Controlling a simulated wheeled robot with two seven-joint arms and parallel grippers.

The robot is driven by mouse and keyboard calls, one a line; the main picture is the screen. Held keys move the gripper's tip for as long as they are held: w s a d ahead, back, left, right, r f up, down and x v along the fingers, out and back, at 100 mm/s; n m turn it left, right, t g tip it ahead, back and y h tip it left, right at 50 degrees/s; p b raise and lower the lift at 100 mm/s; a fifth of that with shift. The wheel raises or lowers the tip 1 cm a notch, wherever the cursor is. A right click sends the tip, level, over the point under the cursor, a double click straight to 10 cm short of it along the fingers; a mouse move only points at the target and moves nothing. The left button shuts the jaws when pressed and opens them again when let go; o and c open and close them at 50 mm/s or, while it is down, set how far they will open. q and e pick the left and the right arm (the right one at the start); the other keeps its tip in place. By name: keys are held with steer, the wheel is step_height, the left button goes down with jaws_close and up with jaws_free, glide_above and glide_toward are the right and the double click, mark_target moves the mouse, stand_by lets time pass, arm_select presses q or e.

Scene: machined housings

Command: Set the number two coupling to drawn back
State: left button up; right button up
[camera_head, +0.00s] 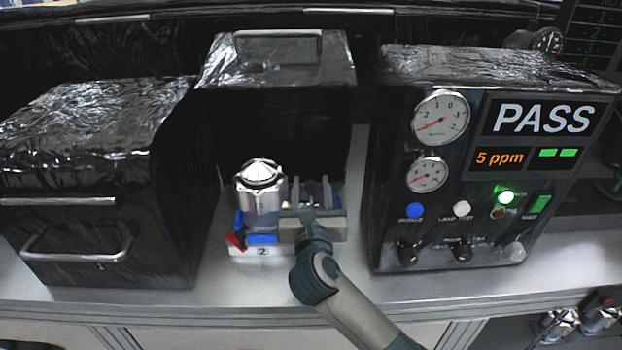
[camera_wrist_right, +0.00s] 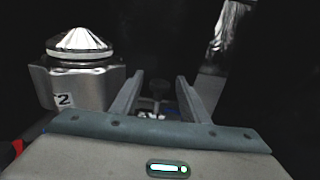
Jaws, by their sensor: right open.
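A silver machined housing with a conical top (camera_head: 262,185) stands upright on a blue and white fixture (camera_head: 250,252) labelled 2. The housing also shows in the right wrist view (camera_wrist_right: 80,75), with a 2 tag on its side. My right gripper (camera_head: 314,184) is just right of the housing, open, fingers pointing away from me. In the right wrist view a small dark knob-like part (camera_wrist_right: 157,94) shows between and beyond the fingers, with bright and blue bits below it. The gripper hides much of the coupling area, so the coupling's position cannot be told. My left gripper is not in view.
A dark box with a handle (camera_head: 80,245) stands at the left. A dark hood (camera_head: 278,65) rises behind the fixture. At the right, a tester panel (camera_head: 455,195) shows PASS, 5 ppm and a lit green lamp (camera_head: 506,197). A red part (camera_head: 237,240) is at the fixture's left.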

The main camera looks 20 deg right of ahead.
steer(key=shift+w+d, duration=0.2)
steer(key=shift+w, duration=0.4)
steer(key=shift+c, duration=0.2)
